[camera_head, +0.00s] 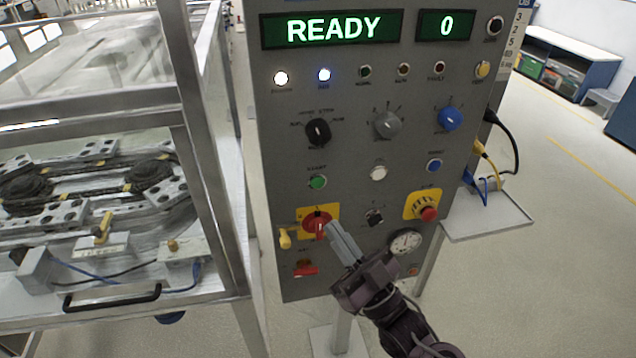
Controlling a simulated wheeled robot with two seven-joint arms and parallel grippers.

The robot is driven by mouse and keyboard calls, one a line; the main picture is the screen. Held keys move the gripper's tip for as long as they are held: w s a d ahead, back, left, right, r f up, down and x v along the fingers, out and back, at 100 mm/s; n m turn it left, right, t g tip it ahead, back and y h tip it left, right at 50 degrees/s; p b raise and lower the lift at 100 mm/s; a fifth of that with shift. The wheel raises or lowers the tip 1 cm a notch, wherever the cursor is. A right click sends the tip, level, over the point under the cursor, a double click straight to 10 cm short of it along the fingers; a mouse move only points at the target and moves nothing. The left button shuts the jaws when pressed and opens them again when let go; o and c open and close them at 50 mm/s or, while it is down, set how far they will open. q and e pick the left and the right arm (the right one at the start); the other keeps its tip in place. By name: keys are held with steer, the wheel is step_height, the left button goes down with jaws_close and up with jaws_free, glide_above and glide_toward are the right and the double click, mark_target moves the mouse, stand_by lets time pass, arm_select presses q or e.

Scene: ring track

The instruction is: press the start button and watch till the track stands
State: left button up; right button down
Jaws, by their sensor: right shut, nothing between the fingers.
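The grey control panel (345,160) stands upright in the middle. Its display (333,29) reads READY and a smaller display (446,26) reads 0. The green start button (317,182) sits at the panel's left, below a black knob. My right gripper (332,229) is shut and empty, its fingertips at or just in front of the red rotary switch (316,221) on a yellow plate, below the green button. I cannot tell whether they touch it. The track (90,190) lies inside a metal-framed enclosure at the left. My left gripper is not in view.
A red button on a yellow plate (428,213) and a round gauge (406,242) are near my right gripper. A white lamp (281,78) and a blue lamp (324,74) are lit. A small shelf (490,212) with cables juts out right. Floor is free at the right.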

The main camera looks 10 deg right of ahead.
mark_target(318, 182)
steer(key=shift+w+a+b, duration=0.2)
steer(key=shift+w+b, duration=0.5)
steer(key=shift+w, duration=1.5)
steer(key=shift+w+a+b, duration=0.15)
steer(key=shift+w+b, duration=0.55)
steer(key=shift+w, duration=1.45)
steer(key=shift+w, duration=0.45)
